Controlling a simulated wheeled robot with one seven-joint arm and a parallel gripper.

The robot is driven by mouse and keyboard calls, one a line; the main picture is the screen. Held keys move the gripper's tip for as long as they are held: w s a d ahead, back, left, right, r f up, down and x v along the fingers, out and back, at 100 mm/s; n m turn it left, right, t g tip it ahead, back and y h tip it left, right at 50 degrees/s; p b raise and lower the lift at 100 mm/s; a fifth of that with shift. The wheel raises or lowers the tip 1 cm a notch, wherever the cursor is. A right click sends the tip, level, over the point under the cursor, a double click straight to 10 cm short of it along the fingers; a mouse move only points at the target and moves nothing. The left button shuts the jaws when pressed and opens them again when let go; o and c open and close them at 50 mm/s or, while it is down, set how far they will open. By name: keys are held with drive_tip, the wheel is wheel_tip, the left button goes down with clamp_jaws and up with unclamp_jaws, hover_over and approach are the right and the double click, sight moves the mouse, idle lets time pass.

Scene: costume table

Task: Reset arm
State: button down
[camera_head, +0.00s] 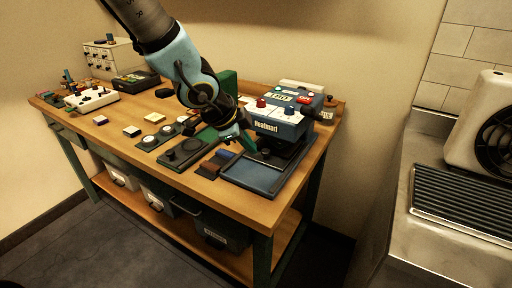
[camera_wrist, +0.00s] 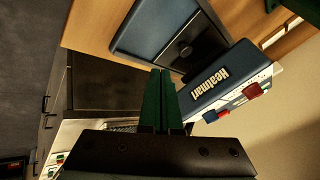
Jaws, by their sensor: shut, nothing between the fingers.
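My gripper (camera_head: 246,140) is over the right part of the wooden table, just left of the blue heat-press machine (camera_head: 280,120). In the wrist view its two dark green fingers (camera_wrist: 161,75) lie side by side, closed, with nothing between them. I cannot tell the exact gap between fingertips and machine.
The wooden table (camera_head: 150,165) holds dark pads, small blocks, a white button box (camera_head: 92,100) and a drawer cabinet (camera_head: 106,58). Grey bins (camera_head: 158,198) sit on the lower shelf. A metal counter with a fan unit (camera_head: 490,125) stands at the right. The floor in front is clear.

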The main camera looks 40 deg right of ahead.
drive_tip(key=shift+p+v, duration=0.35)
drive_tip(key=shift+v, duration=0.75)
